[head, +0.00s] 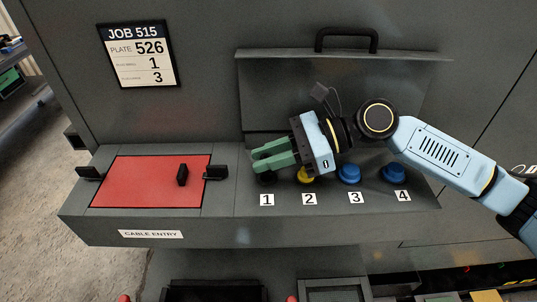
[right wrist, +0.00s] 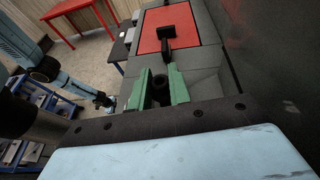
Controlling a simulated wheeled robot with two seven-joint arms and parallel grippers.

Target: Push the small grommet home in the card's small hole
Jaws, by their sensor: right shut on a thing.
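My right gripper (head: 272,156) reaches in from the right, its green fingers low over the place labelled 1. In the right wrist view its fingers (right wrist: 160,90) are closed around a dark round piece (right wrist: 160,87), which looks like a black grommet. In the head view a dark piece (head: 267,178) shows just under the fingers, partly hidden; I cannot tell whether it is seated or lifted. The job card (head: 138,55) reads JOB 515, PLATE 526, with 1 and 3 below; its small labels are unreadable. My left gripper's fingers do not show.
A yellow round piece (head: 306,175) at 2 is partly covered by my gripper. Blue pieces stand at 3 (head: 349,174) and 4 (head: 395,174). A red plate (head: 130,185) with a black upright knob (head: 182,174) lies left, between black clamps. A handled panel (head: 346,40) rises behind.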

